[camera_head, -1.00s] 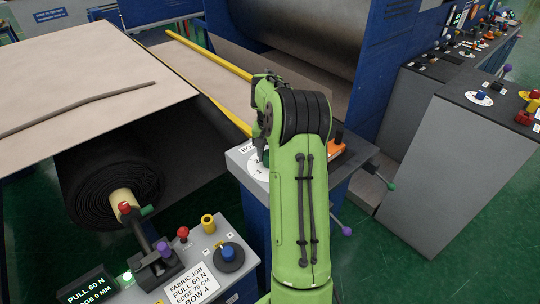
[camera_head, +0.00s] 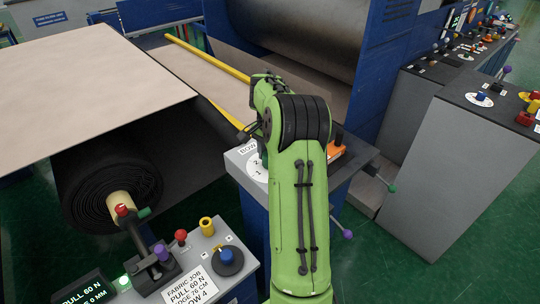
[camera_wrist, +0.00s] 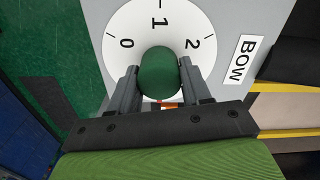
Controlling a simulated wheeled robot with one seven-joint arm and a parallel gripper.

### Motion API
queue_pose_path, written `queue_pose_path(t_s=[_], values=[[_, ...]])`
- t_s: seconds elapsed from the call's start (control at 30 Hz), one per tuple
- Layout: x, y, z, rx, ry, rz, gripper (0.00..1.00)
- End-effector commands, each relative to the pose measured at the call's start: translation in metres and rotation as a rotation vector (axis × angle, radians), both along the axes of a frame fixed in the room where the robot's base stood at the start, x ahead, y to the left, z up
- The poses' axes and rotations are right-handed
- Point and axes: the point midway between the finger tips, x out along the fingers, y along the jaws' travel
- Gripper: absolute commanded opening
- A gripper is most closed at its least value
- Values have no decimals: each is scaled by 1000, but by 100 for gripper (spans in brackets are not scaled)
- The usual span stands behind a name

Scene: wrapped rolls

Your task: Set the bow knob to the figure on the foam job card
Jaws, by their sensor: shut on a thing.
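The green bow knob (camera_wrist: 158,72) stands on a round white dial (camera_wrist: 112,22) marked 0, 1 and 2 on the part that shows. My gripper (camera_wrist: 160,76) is shut on the knob, one finger on each side. The rest of the dial is hidden behind the gripper, and I cannot tell which figure the knob points to. A BOW label (camera_wrist: 243,60) is beside the dial. In the head view, my arm hides most of the knob; part of the dial (camera_head: 256,168) shows. I cannot make out a foam job card; the readable card (camera_head: 188,284) says FABRIC JOB, with BOW 4.
A console (camera_head: 215,238) with a blue knob and coloured knobs stands at front left, near a dark roll (camera_head: 100,190). Levers with green and purple ends stick out right of the bow stand. Grey consoles (camera_head: 480,165) are farther right, with green floor between.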

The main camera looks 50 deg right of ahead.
Motion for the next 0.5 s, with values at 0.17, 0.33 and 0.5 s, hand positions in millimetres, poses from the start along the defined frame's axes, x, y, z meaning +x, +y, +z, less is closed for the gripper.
queue_pose_path(t_s=[0.17, 0.33, 0.5], values=[[1, -1, 2, -4, -4, -3, 17], [1, -1, 2, -4, -4, -2, 17], [1, 0, 1, -3, -3, -2, 69]])
